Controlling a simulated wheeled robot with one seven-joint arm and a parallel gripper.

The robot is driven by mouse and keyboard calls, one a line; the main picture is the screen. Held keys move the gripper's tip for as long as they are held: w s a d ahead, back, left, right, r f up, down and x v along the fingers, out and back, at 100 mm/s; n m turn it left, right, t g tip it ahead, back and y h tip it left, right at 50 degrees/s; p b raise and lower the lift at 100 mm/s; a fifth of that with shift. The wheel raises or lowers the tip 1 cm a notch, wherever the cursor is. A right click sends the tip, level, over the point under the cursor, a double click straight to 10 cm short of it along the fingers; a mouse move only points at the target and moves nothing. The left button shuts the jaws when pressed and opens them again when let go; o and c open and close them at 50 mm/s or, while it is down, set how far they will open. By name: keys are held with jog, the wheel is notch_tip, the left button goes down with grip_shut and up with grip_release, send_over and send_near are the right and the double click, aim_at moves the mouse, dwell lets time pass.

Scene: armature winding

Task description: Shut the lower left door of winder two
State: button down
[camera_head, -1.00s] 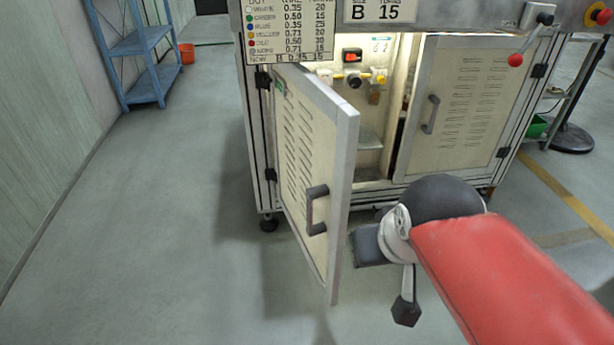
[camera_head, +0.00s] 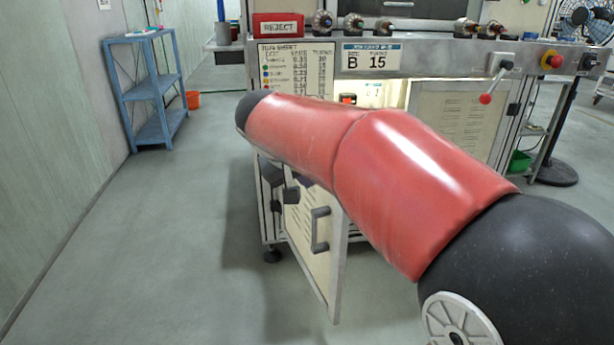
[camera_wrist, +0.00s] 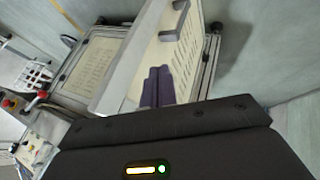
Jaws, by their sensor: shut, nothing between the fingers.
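The lower left door (camera_head: 297,233) of the winder stands open, swung out towards me, its upper part hidden behind my red arm. Its louvred outer face and dark handle (camera_head: 320,230) show below the arm. My gripper (camera_head: 287,194) is mostly hidden by the arm in the head view, and its dark end appears on the outer-face side of the door, nearer the hinge than the handle. In the wrist view the shut, empty fingers (camera_wrist: 157,87) overlap the door panel (camera_wrist: 150,50), below the handle (camera_wrist: 177,22). I cannot tell whether they touch it.
The right door (camera_head: 462,112) looks closed. A job sheet, a reject box (camera_head: 278,26) and a red-knobbed lever (camera_head: 487,97) are above. A blue shelf (camera_head: 150,95) and an orange bucket (camera_head: 193,99) stand at left. The floor left of the door is clear.

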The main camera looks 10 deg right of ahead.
jog(key=w+d+f, duration=0.3)
jog(key=d+f, duration=0.2)
jog(key=d, duration=0.1)
jog(key=shift+w, duration=0.35)
jog(key=shift+d, duration=0.25)
